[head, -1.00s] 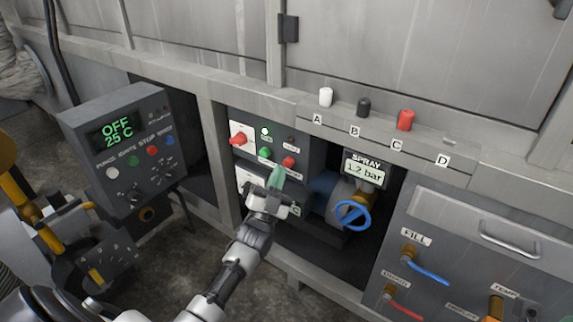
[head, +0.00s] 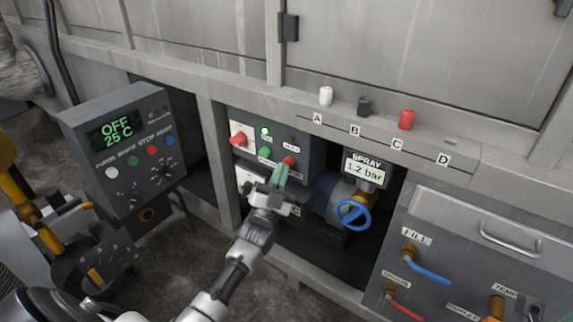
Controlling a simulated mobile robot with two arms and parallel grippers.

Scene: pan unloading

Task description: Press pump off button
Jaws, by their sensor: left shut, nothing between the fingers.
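The pump control panel (head: 252,128) is a dark box in the recess under the ledge. A darker, unlit lamp (head: 290,143) sits above the red button. My left gripper (head: 281,175) is shut and empty, its green-tipped fingers pointing up just below the red button. The fingertips overlap the button's lower edge in the picture; I cannot tell whether they touch it. My right gripper is not in view.
Right of the panel are a spray gauge (head: 366,169) reading 1.2 bar and a blue valve wheel (head: 352,214). A control box (head: 122,150) showing OFF 25 C stands at left. White, black and red knobs line the ledge (head: 300,112) above.

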